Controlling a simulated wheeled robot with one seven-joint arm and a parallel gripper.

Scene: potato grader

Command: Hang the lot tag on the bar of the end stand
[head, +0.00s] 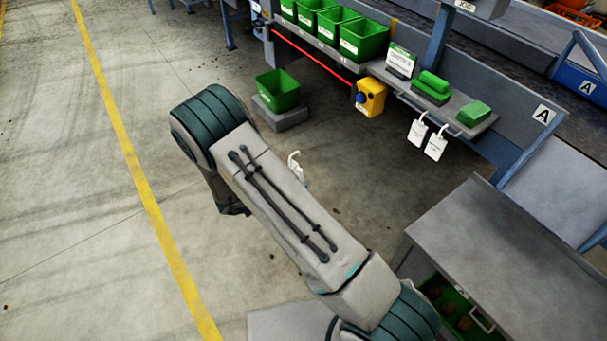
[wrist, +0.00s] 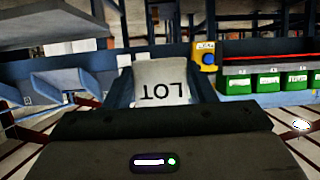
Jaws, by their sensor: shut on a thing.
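The lot tag (wrist: 160,80) is a white tag with "LOT" on it, upside down in the wrist view. My gripper (wrist: 162,98) is shut on it, with dark blue fingers at both sides. In the head view my arm hides the gripper, and a small white hooked piece, likely part of the held tag (head: 295,164), shows beside the arm. Two white tags (head: 417,132) (head: 436,146) hang from a bar (head: 443,126) along the front of the grey shelf at the right. I cannot tell whether this shelf is the end stand. The held tag is well apart from it.
A yellow box with a blue button (head: 371,97) is left of the hanging tags. Green blocks (head: 473,114) and a sign (head: 400,62) stand on the shelf. A grey cabinet (head: 500,235) is at lower right. A green bin (head: 277,90) stands near the arm. Floor at left is clear.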

